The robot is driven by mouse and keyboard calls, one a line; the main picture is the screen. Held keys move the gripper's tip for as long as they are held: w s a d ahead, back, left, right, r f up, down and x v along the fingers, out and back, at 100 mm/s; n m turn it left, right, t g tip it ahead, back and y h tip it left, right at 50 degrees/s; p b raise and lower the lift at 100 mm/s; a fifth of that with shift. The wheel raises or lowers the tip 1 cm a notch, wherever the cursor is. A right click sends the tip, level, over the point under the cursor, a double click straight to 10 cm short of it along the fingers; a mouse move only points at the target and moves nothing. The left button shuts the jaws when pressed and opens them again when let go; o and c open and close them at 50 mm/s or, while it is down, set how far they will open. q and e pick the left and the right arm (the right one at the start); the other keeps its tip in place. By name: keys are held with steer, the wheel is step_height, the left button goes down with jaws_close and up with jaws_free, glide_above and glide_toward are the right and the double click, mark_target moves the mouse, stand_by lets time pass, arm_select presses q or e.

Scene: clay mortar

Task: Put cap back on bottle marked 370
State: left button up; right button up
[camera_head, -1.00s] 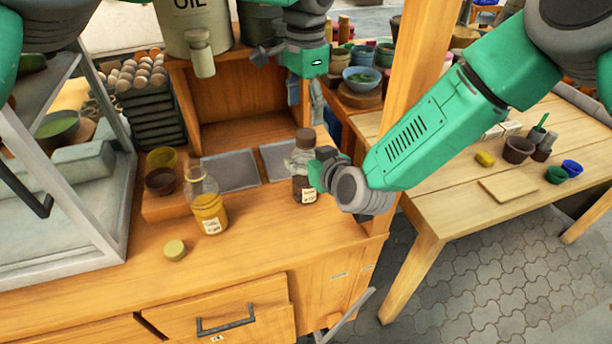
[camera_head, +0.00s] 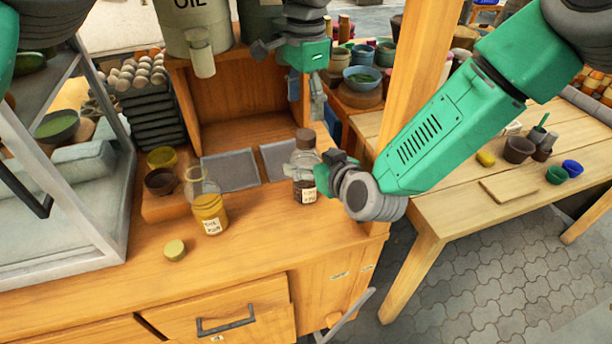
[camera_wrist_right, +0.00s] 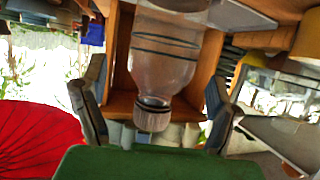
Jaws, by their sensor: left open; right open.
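A clear bottle with yellow contents and a pale label (camera_head: 210,212) stands on the wooden counter with no cap visible on it; the label is too blurred to read. A round yellow-green cap (camera_head: 175,250) lies on the counter in front of it. A second clear bottle with a brown cap and dark contents (camera_head: 305,160) stands upright to the right. My right gripper (camera_head: 303,178) is open around this bottle. In the right wrist view the bottle (camera_wrist_right: 165,65) appears inverted between the spread fingers. My left gripper (camera_head: 304,92) is open and empty above the counter's back right.
Two grey plates (camera_head: 230,170) lie behind the bottles. Yellow and brown cups (camera_head: 160,182) stand at left beside a glass case (camera_head: 75,210). A wooden post (camera_head: 405,80) rises at right. The counter's front is clear around the cap.

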arm_select(q)
steer(key=shift+d, duration=0.1)
arm_select(e)
steer(key=v, duration=0.9)
steer(key=shift+d, duration=0.2)
arm_select(q)
steer(key=shift+s, duration=0.1)
arm_select(e)
steer(key=shift+s, duration=0.15)
